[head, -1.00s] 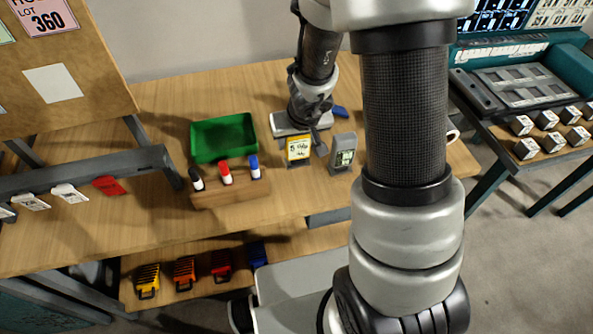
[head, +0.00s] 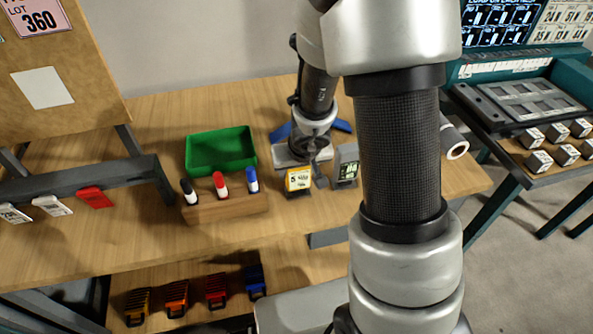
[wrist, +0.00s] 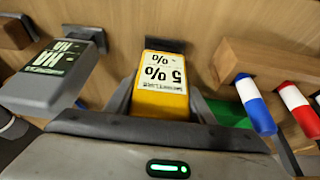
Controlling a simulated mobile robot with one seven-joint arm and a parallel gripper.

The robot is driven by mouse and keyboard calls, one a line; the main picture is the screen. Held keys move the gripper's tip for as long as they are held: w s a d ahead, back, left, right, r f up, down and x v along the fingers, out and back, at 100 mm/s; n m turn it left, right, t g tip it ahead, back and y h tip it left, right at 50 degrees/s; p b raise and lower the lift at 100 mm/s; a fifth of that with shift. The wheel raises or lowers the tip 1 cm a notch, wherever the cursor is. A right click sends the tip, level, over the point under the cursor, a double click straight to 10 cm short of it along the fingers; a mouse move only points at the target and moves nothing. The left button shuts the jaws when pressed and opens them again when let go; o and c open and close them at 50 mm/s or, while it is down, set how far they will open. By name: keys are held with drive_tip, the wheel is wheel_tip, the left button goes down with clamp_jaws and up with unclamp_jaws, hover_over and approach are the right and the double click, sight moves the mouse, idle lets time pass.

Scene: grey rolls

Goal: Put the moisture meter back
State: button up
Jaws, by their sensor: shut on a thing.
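A yellow meter with a white face reading 5 % (head: 298,180), which I take to be the moisture meter, stands near the table's front edge. In the wrist view the yellow meter (wrist: 162,85) sits between my two fingers. My gripper (head: 310,165) is shut on it from behind, partly hidden by my wrist. A small black plate (wrist: 165,45) shows at the meter's far end; I cannot tell whether the meter rests fully on it. A grey meter with a green display (head: 346,165) stands just to the right, apart from it.
A wooden block with black, red and white, and blue markers (head: 225,205) is to the left. A green tray (head: 221,150) lies behind it. Several coloured clips (head: 175,298) sit on the lower shelf. A roll (head: 454,142) lies to the right of my arm.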

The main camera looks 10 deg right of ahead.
drive_tip(key=o, duration=1)
